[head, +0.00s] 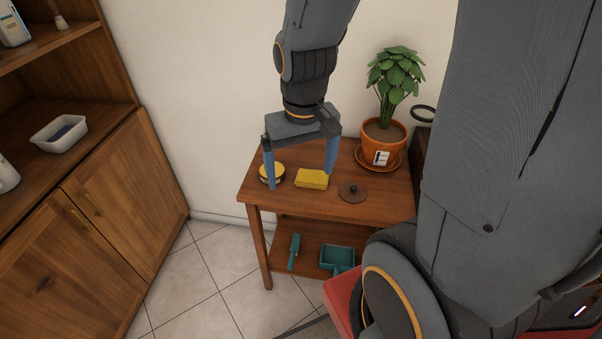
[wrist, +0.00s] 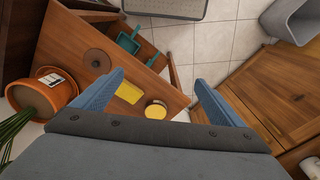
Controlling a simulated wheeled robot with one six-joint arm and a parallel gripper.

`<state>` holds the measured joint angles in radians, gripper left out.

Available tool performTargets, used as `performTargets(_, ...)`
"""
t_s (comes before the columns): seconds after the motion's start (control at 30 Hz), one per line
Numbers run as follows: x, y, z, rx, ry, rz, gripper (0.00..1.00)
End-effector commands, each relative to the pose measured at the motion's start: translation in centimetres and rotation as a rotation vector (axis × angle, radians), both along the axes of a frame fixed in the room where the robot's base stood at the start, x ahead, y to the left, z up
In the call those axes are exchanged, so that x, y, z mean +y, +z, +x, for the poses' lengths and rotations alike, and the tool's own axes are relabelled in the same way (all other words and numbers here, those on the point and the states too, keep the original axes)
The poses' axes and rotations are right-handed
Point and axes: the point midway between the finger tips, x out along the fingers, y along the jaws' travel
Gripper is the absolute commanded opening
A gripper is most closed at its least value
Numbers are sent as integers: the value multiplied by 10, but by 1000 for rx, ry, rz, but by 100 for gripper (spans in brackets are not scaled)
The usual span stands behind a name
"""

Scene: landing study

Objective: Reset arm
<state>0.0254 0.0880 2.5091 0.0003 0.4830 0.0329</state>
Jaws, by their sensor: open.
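My gripper (head: 301,180) is open and empty, pointing down above the left part of a small wooden table (head: 374,211). Its two blue fingers stand wide apart, also in the wrist view (wrist: 158,88). A yellow sponge-like block (head: 312,179) lies on the tabletop below, between the fingers as the head camera sees it; it also shows in the wrist view (wrist: 129,92). A round yellow-topped tin (head: 271,172) sits at the left, partly behind the left finger; it also shows in the wrist view (wrist: 156,110). I see no contact with either.
A brown disc with a knob (head: 352,191) lies right of the block. A potted plant (head: 383,144) stands at the back right. A teal brush (head: 294,252) and dustpan (head: 337,257) are on the lower shelf. A wooden cabinet (head: 120,215) stands left, with tiled floor between.

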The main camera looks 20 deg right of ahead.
Motion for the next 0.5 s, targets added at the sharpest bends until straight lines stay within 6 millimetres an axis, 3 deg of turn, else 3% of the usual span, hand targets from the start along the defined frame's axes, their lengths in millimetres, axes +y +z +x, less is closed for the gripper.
performTargets(0.17,9,3,-19,-9,64,-2,92)
performTargets(0.5,9,3,-19,-8,66,-3,92)
